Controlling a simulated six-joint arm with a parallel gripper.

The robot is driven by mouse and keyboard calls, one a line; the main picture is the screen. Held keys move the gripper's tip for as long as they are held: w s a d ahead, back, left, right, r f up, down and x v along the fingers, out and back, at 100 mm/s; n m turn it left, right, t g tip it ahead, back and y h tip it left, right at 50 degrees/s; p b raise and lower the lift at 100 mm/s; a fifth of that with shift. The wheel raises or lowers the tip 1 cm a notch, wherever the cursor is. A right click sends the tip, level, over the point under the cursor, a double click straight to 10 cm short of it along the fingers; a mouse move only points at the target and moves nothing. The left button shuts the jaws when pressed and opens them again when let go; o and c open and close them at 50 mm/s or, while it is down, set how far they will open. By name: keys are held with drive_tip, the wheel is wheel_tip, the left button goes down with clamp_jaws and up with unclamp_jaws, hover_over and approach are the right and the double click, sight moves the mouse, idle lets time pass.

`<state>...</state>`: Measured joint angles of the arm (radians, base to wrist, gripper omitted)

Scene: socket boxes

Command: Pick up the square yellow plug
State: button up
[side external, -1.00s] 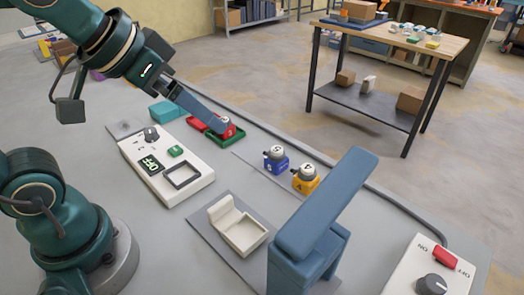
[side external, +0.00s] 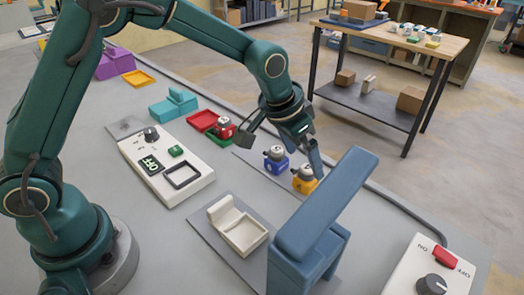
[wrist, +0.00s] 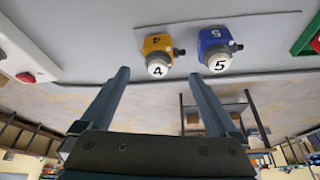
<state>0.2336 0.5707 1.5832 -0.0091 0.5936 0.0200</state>
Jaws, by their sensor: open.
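The square yellow plug (side external: 304,184) stands upright on a thin grey plate on the table. It has a grey and white round top marked 4, and it also shows in the wrist view (wrist: 156,44). My gripper (side external: 316,168) is above and close to it, fingers pointing down, and partly overlaps it in the side view. In the wrist view my gripper (wrist: 160,76) is open and empty, with the yellow plug ahead between the lines of its two fingers. I cannot tell the exact height gap.
A blue plug (side external: 275,164) marked 5 stands just left of the yellow plug in the side view. A blue clamp-like stand (side external: 325,210) rises close in front. A white socket box (side external: 243,234) lies nearer.

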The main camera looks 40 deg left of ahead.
sight(306, 167)
drive_tip(key=shift+x, duration=2.5)
clamp_jaws()
